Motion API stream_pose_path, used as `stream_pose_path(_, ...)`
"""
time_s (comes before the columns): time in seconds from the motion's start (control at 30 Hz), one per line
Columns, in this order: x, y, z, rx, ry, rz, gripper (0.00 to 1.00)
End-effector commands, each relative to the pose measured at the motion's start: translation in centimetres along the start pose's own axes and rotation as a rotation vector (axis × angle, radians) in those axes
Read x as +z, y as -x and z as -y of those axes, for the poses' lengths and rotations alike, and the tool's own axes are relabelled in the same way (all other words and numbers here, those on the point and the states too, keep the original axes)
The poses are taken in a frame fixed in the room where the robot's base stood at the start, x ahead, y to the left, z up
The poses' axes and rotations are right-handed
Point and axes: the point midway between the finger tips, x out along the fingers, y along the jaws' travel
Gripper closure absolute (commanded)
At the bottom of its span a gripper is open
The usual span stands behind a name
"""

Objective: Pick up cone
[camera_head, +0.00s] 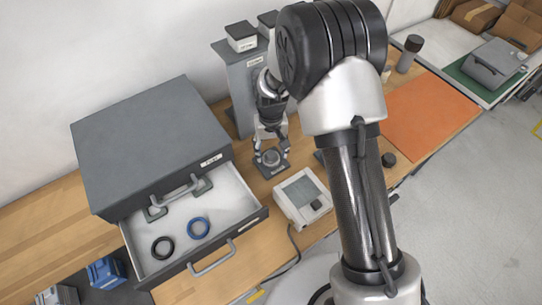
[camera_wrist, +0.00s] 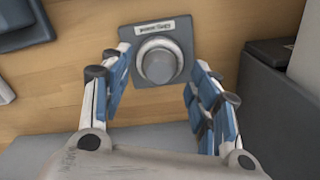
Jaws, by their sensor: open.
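A round, silvery metal piece (camera_wrist: 159,62), seen end-on, stands in a ring on a small grey square base (camera_wrist: 141,75). It may be the cone, but I cannot tell its shape from this angle. The base has a white label on its far edge, too small to read. In the head view the base (camera_head: 273,169) stands on the wooden table, right of the drawer cabinet. My gripper (camera_head: 271,153) is above it, fingers pointing down. In the wrist view my gripper (camera_wrist: 160,75) is open, with one blue-padded finger on each side of the metal piece, apparently not touching it.
A grey cabinet (camera_head: 150,135) has an open drawer (camera_head: 225,188) holding a black ring (camera_head: 163,248) and a blue ring (camera_head: 199,228). A grey upright stand (camera_head: 243,85) is close behind my gripper. A white device (camera_head: 302,199) is at front right. An orange mat (camera_head: 432,115) lies clear farther right.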

Motion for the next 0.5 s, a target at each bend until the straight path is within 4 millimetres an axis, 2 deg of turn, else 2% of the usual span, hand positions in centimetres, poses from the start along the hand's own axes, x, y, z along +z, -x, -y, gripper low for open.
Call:
stream_pose_path(0.07,-0.05,-0.82,0.00,0.000,0.000,-0.001,0.44)
stream_pose_path(0.27,-0.08,-0.81,0.00,0.000,0.000,-0.002,0.44)
stream_pose_path(0.5,-0.07,-0.79,0.00,0.000,0.000,-0.002,0.59)
